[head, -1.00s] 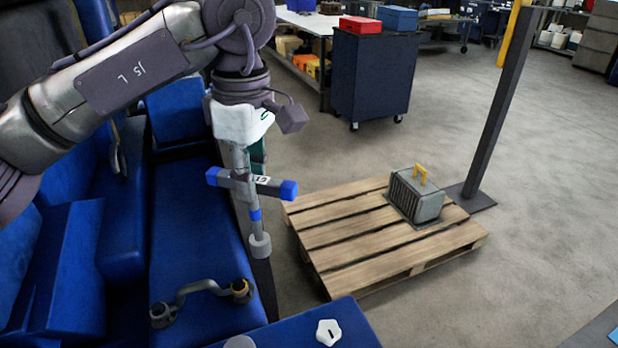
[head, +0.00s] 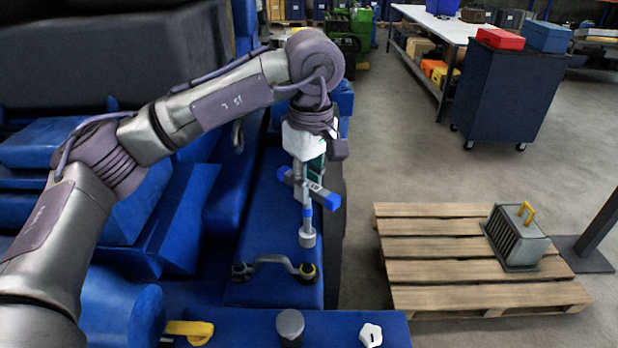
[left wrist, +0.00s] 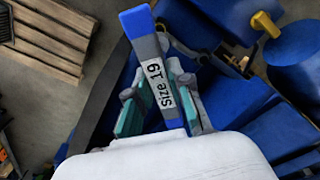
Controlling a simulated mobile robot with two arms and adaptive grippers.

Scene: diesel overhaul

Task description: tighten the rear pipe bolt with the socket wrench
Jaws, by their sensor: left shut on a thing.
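My left gripper (head: 309,178) is shut on the socket wrench (head: 307,222), a grey shaft with blue handle ends and a grey socket pointing down. In the left wrist view, the wrench's handle (left wrist: 156,70) reads "Size 19" and sits between the teal finger pads of the gripper (left wrist: 160,103). A grey curved pipe (head: 272,259) lies on the blue engine block. The socket shows just above the yellow-ringed end in the picture, with a small gap. My right gripper is not in view.
A blue ledge (head: 240,325) in front carries a grey cylinder (head: 290,325), a white knob (head: 371,335) and a yellow handle (head: 190,331). A wooden pallet (head: 430,270) with a grey heater-like box (head: 515,238) stands on the floor at right. Open floor lies beyond.

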